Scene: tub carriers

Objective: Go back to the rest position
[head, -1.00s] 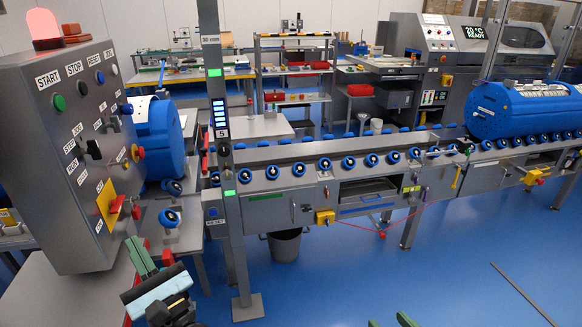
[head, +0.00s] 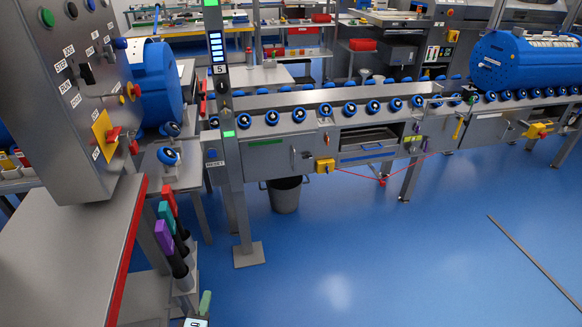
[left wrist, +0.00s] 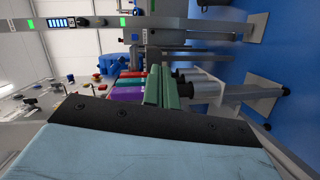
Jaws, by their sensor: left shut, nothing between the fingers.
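My left gripper (head: 204,304) shows at the bottom edge of the head view, only its green fingertips and a bit of its body in frame. In the left wrist view its green fingers (left wrist: 167,90) lie together with nothing between them. It is apart from the red, teal and purple lever handles (head: 164,237), which stand to its upper left in the head view. My right gripper is not in view.
A grey control panel (head: 85,90) stands at left above a red-edged table (head: 70,235). A grey post (head: 232,190) and the roller conveyor (head: 290,130) with blue rollers lie beyond. A bin (head: 285,195) stands under it. The blue floor (head: 380,260) is mostly clear; a rod (head: 535,262) lies there.

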